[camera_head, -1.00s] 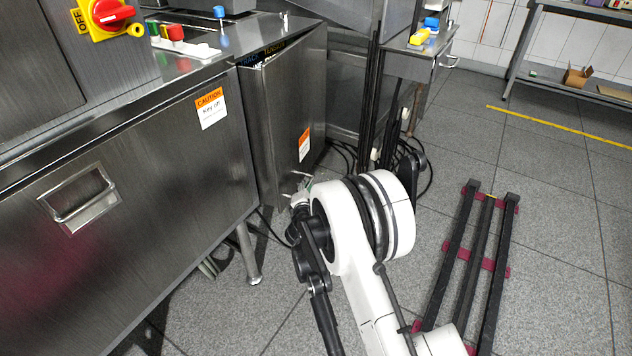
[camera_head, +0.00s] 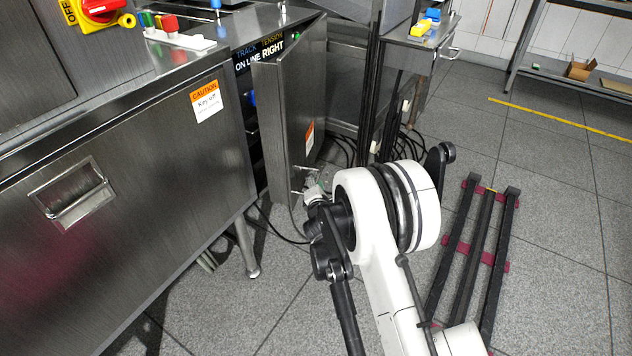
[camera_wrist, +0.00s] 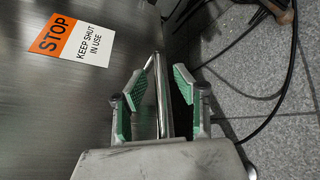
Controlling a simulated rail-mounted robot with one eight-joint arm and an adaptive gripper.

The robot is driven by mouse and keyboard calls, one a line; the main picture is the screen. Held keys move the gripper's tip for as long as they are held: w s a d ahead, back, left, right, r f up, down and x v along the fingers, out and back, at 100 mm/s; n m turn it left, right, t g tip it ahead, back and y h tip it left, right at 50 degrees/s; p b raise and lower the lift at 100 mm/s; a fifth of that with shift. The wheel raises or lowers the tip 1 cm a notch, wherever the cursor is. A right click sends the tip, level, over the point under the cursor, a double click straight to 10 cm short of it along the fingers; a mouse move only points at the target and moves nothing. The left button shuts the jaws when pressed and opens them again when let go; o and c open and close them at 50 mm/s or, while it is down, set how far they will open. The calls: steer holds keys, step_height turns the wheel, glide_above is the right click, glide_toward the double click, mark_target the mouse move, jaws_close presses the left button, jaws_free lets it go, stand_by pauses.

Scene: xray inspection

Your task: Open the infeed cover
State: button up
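The infeed cover (camera_head: 291,115) is a steel door on the cabinet's right end. It stands partly open, with a dark gap along its left side. In the wrist view the cover (camera_wrist: 60,110) bears an orange and white STOP, KEEP SHUT IN USE label (camera_wrist: 72,42). A slim metal bar handle (camera_wrist: 162,95) stands out near its edge. My gripper (camera_wrist: 164,75) has its green-padded fingers on either side of this bar, closed in near it at the tips. In the head view my gripper (camera_head: 312,190) is at the cover's lower part, small and partly hidden by my wrist.
A drawer-fronted steel cabinet (camera_head: 130,190) with a recessed handle fills the left. Its leg (camera_head: 247,250) and black cables (camera_head: 345,150) are near the cover. A small side table (camera_head: 420,60) stands behind. A dark rack with red crosspieces (camera_head: 487,235) lies at right on open floor.

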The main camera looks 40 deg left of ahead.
steer(key=v, duration=0.7)
steer(key=shift+s+d, duration=0.2)
